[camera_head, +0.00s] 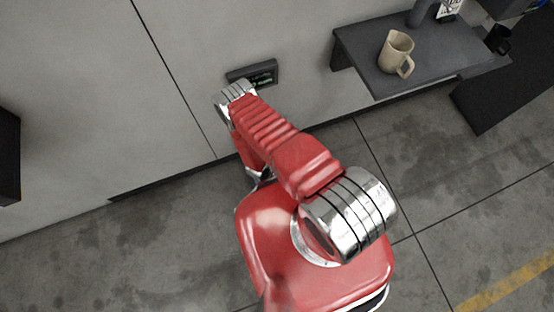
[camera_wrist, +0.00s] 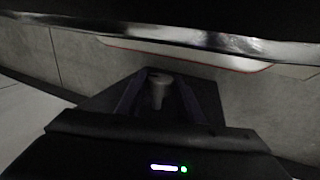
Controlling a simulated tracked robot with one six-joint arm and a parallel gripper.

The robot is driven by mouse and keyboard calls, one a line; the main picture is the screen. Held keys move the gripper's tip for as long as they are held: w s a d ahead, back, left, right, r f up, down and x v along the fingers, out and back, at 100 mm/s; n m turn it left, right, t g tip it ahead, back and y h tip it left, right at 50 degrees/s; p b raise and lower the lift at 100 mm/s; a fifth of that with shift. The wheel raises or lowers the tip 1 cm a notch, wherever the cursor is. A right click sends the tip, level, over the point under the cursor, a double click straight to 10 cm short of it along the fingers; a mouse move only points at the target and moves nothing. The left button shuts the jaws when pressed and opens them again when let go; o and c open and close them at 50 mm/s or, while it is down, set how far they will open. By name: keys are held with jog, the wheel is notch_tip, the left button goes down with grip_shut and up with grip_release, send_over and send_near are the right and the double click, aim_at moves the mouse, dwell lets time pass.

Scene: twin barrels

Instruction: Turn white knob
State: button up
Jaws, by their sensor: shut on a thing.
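The white knob (camera_wrist: 158,88) shows in the wrist view as a small pale grey, rounded cylinder. My gripper (camera_wrist: 158,97) has its two dark fingers on either side of the knob and is shut on it. How far the knob is turned cannot be told. My gripper and the knob are hidden there behind the arm.
A dark wall shelf (camera_head: 435,62) to the right holds a beige mug (camera_head: 396,52). A black object (camera_head: 9,155) stands out at the left edge. The grey wall (camera_head: 75,90) is otherwise bare near the arm, and the concrete floor is clear.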

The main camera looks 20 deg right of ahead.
jog(key=shift+w+a+f+h, duration=0.1)
jog(key=shift+a+h, duration=0.15)
jog(key=shift+h, duration=0.75)
jog(key=shift+w+a+f+h, duration=0.1)
jog(key=shift+a+h, duration=0.1)
jog(key=shift+h, duration=0.8)
jog(key=o, duration=1.1)
jog(key=shift+s+d, duration=0.1)
jog(key=shift+s, duration=0.05)
jog(key=v, duration=1.3)
jog(key=shift+a+r, duration=0.25)
jog(key=shift+r, duration=0.05)
